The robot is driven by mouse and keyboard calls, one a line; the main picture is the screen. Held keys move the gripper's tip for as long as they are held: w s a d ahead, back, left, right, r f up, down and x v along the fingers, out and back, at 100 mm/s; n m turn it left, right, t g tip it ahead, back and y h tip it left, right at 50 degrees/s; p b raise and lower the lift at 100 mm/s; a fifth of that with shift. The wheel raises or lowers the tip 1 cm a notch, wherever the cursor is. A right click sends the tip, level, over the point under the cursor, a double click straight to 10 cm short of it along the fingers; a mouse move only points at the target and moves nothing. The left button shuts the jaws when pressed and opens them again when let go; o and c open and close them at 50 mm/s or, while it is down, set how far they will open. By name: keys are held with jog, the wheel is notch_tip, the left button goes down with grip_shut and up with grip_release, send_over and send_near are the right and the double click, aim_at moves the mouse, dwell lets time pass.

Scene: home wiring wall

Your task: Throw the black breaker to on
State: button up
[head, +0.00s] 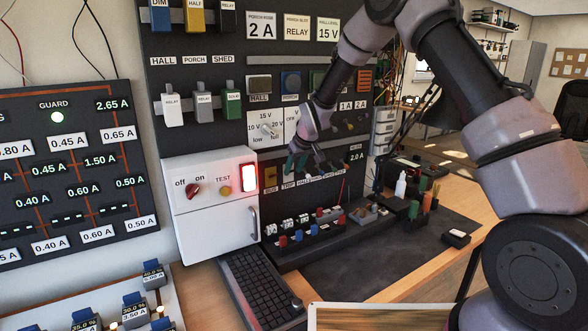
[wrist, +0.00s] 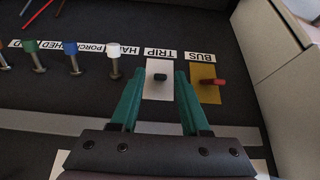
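The black breaker appears to be the short black lever (wrist: 160,76) on a white plate (wrist: 160,92) labelled TRIP in the wrist view. It looks short, pointing toward the camera; I cannot tell its on or off position. My gripper (wrist: 160,80) is open, its two green fingers on either side of the white plate with the black lever between their tips. I see no clear contact. In the head view my gripper (head: 304,164) is at the lower switch row, and it hides most of the TRIP breaker there.
White (wrist: 114,60), blue (wrist: 73,60) and green (wrist: 34,58) toggles line the other side. A white box (head: 213,203) with a lit red switch (head: 248,177) stands left of the row.

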jog(key=shift+r, duration=0.1)
jog(key=v, duration=1)
jog(key=shift+s+r, duration=0.15)
jog(key=shift+r, duration=0.15)
jog(key=shift+d, duration=0.15)
jog(key=s+d+r+m+t+h, duration=0.1)
jog(key=s+d+r+m, duration=0.2)
jog(key=s+d+r, duration=0.45)
jog(key=s+d+r+m, duration=0.2)
jog(key=s+d+r, duration=0.3)
jog(key=d+r, duration=0.45)
jog(key=s+d+r+m, duration=0.1)
jog(key=s+d+m, duration=0.2)
jog(key=s, duration=0.7)
jog(key=s+d+r+m+t, duration=0.1)
jog(key=s+d+m, duration=0.2)
jog(key=s+d, duration=0.4)
jog(key=s, duration=0.3)
jog(key=shift+s+r, duration=0.2)
